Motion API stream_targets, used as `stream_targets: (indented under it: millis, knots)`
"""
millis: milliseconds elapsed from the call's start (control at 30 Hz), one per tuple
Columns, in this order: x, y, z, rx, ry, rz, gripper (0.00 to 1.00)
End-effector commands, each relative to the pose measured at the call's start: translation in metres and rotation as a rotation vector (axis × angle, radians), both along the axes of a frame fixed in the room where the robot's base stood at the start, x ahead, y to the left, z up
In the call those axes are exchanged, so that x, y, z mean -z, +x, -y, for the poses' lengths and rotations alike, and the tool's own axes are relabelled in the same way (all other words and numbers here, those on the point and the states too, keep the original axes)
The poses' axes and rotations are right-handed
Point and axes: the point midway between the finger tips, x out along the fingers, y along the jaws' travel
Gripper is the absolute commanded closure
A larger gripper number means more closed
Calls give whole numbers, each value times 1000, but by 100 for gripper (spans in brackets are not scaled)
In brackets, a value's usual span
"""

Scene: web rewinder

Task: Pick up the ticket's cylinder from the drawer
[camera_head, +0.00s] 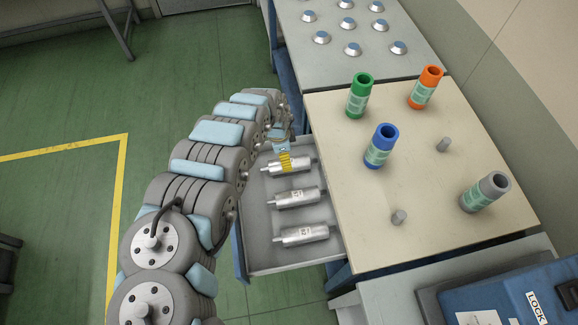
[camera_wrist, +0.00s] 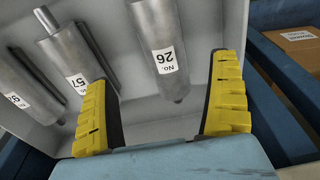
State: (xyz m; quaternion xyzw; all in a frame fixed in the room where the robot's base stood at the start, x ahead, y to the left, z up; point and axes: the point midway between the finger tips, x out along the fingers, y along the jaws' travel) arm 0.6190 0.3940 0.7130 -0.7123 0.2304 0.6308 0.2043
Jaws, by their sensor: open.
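The open drawer (camera_head: 262,222) holds three silver cylinders lying in a row. The far cylinder (camera_head: 290,168) is partly covered by my gripper (camera_head: 284,160), the middle one (camera_head: 298,198) and near one (camera_head: 303,235) are clear. In the wrist view my gripper (camera_wrist: 155,45) is open, with yellow fingers either side of a cylinder labelled No. 26 (camera_wrist: 158,25); contact is not visible. A cylinder labelled 57 (camera_wrist: 72,50) lies beside the left finger, partly behind it. A third cylinder (camera_wrist: 25,90) is at the left edge, its label hard to read. No ticket is recognisable.
The tabletop (camera_head: 410,215) right of the drawer bears green (camera_head: 359,96), orange (camera_head: 425,88), blue (camera_head: 380,147) and grey (camera_head: 484,193) tubes and two grey pegs. A cardboard box (camera_wrist: 298,42) shows at the wrist view's right. Green floor is free at left.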

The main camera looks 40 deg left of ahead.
Motion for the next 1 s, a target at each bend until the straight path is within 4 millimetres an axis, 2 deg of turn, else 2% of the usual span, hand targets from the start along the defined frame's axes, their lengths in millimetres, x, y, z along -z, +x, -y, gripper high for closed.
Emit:
stream_targets:
  millis: [33, 200, 567, 1000]
  knots:
    - [10, 1, 2, 1, -2, -1, 9]
    - [26, 2, 3, -1, -3, -1, 9]
    - [35, 5, 3, 0, 0, 1, 9]
    - [70, 16, 6, 0, 0, 1, 9]
